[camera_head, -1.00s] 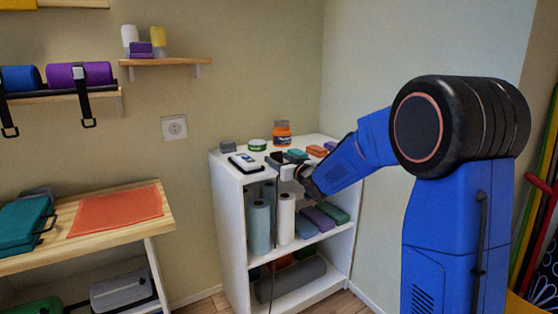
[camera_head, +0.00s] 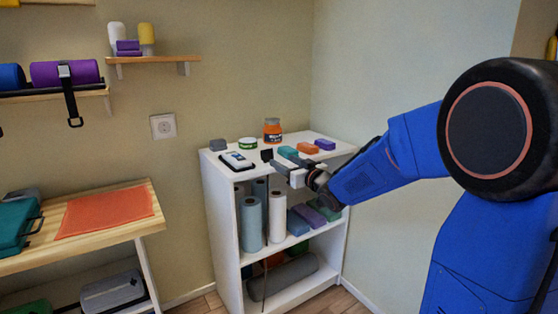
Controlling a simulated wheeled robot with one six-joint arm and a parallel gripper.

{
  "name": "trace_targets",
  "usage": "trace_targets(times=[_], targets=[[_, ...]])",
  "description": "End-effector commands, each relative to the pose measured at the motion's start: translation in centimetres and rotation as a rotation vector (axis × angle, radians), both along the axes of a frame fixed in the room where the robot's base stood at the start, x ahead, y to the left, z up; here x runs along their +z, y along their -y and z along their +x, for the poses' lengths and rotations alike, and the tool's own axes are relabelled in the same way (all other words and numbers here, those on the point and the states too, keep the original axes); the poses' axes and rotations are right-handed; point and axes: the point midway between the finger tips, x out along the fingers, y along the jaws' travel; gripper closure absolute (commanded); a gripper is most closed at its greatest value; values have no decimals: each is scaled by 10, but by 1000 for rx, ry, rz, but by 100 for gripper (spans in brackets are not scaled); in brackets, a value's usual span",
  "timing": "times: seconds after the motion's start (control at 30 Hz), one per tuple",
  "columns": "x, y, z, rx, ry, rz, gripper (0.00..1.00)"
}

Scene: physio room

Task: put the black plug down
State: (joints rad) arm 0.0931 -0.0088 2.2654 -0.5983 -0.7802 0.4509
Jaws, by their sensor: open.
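The black plug (camera_head: 266,155) looks like a small dark block at the front part of the white shelf unit's top (camera_head: 232,176), right of a phone-like device. My gripper (camera_head: 279,165) is at the front edge of that top, just right of and nearer than the plug. Its jaws are open, and a small gap seems to lie between them and the plug. The plug's underside and exact contact with the top are too small to tell. A thin cord (camera_head: 265,272) hangs down the front of the unit.
On the top stand a phone-like device (camera_head: 237,160), a grey block (camera_head: 218,145), a green-and-white tin (camera_head: 248,143), an orange jar (camera_head: 272,130) and teal (camera_head: 288,152), orange (camera_head: 307,148) and purple (camera_head: 325,144) blocks. A wooden table (camera_head: 110,235) stands left.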

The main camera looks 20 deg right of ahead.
Motion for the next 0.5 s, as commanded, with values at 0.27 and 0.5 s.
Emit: trace_targets(times=[0.27,0.5], targets=[[0,4,-12,0,0,0,46],[2,16,-30,-73,-56,-34,46]])
